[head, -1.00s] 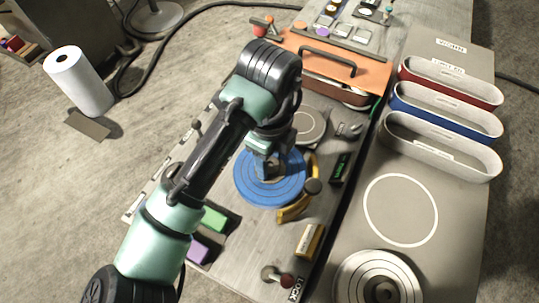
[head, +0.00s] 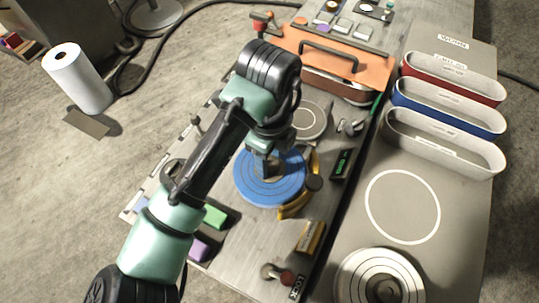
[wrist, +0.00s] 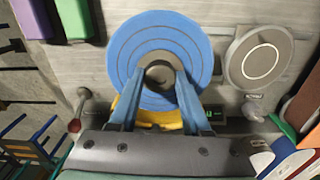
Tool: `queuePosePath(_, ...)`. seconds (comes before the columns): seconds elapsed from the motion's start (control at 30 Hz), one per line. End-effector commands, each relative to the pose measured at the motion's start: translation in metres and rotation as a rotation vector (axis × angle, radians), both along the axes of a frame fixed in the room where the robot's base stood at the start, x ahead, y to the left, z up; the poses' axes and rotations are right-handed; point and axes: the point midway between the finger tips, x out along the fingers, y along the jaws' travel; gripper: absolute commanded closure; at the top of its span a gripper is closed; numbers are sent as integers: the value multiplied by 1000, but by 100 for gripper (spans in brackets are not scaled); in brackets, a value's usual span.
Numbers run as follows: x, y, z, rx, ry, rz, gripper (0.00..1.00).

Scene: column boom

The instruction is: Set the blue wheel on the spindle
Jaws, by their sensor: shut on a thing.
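The blue wheel (head: 247,187) is a flat disc with concentric rings, above the left workbench in the head view. My gripper (head: 268,168) is over its middle. In the wrist view, the fingers of my gripper (wrist: 160,78) are shut on the grey hub of the blue wheel (wrist: 160,30). A yellow curved part (head: 295,207) shows partly under the wheel's right edge. I cannot see a spindle clearly; the wheel and my arm hide what lies beneath. Whether the wheel touches anything below is not clear.
A round grey plate (head: 309,118) lies behind the wheel. An orange case (head: 370,69) stands farther back. Green (head: 214,215) and purple blocks sit left of the wheel. Red, blue and white bins, a bare white circle (head: 403,240) and a stepped disc (head: 350,283) are on the right.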

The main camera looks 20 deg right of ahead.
Motion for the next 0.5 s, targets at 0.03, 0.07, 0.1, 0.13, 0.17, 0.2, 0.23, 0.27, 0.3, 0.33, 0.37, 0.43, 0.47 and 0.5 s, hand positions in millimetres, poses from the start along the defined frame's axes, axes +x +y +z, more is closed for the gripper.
queuePosePath(0.03,0,0,-1,-1,-1,0,100)
queuePosePath(0.07,0,0,-1,-1,-1,0,100)
queuePosePath(0.1,0,0,-1,-1,-1,0,100)
queuePosePath(0.13,0,0,-1,-1,-1,0,100)
queuePosePath(0.17,0,0,-1,0,0,0,100)
queuePosePath(0.2,0,0,-1,-1,-1,0,100)
queuePosePath(0.23,0,0,-1,-1,-1,0,100)
queuePosePath(0.27,0,0,-1,-1,-1,0,51)
queuePosePath(0.3,1,0,-1,0,-1,0,43)
queuePosePath(0.33,1,0,-1,0,-1,0,38)
queuePosePath(0.37,1,0,-1,0,-1,0,33)
queuePosePath(0.43,1,0,-1,0,-1,0,20)
queuePosePath(0.47,1,0,-1,1,-1,0,17)
queuePosePath(0.5,1,0,-1,0,-1,0,17)
